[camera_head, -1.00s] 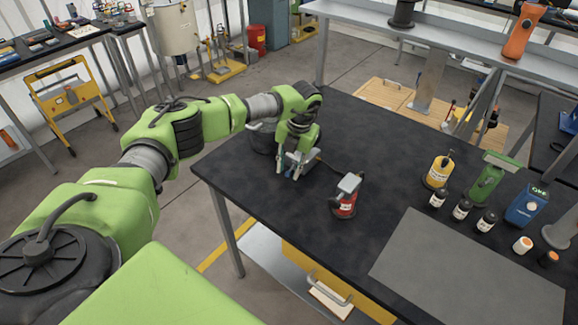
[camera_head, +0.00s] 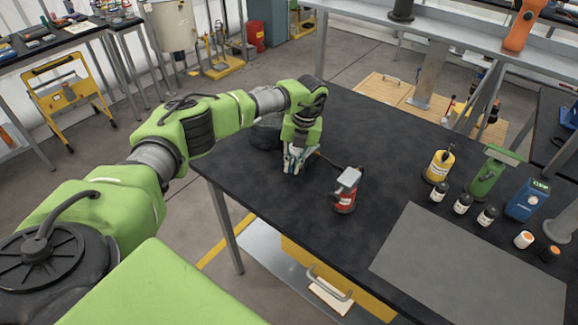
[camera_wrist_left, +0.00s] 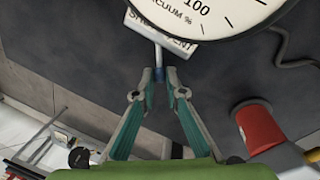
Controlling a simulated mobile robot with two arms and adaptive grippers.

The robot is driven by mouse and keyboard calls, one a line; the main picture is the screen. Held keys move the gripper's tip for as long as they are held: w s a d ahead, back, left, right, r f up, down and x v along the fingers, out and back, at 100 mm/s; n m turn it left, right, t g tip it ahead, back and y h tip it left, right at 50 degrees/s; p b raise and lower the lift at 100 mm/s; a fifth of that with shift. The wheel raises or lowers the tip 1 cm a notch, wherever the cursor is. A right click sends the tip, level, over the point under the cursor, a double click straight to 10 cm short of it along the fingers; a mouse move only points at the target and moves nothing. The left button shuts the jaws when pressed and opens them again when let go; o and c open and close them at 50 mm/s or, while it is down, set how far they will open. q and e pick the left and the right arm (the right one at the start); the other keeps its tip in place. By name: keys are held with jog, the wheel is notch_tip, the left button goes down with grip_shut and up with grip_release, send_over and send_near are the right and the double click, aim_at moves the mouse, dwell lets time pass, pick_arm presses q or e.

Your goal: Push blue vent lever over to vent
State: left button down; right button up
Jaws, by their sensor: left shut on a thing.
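In the left wrist view, the blue vent lever (camera_wrist_left: 160,74) sits between the tips of my left gripper (camera_wrist_left: 160,80), which is shut on it. The lever hangs from a grey stem below a pale plate (camera_wrist_left: 185,48) marked with SHUT at left and VENT at right. The plate is partly covered by a round white vacuum gauge (camera_wrist_left: 215,14). In the head view my left gripper (camera_head: 294,170) is low over the near left part of the black table (camera_head: 280,205) and hides the lever. My right gripper is not in view.
A red canister with a grey top (camera_head: 347,190) stands close right of the gripper. A dark round object (camera_head: 265,137) is behind it. Several bottles, a green device (camera_head: 488,180) and a blue device (camera_head: 526,200) stand at the right. The table's middle is largely clear.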

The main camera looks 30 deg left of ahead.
pick_arm(q)
jog(key=shift+w+d+n, duration=0.15)
jog(key=shift+d+n, duration=0.05)
jog(key=shift+n, duration=0.4)
jog(key=c, duration=2.1)
grip_release()
jog(key=r, duration=0.4)
jog(key=d+r, duration=0.1)
jog(key=r, duration=0.3)
jog(key=w+r, duration=0.1)
jog(key=r, duration=0.3)
jog(key=shift+d, duration=0.3)
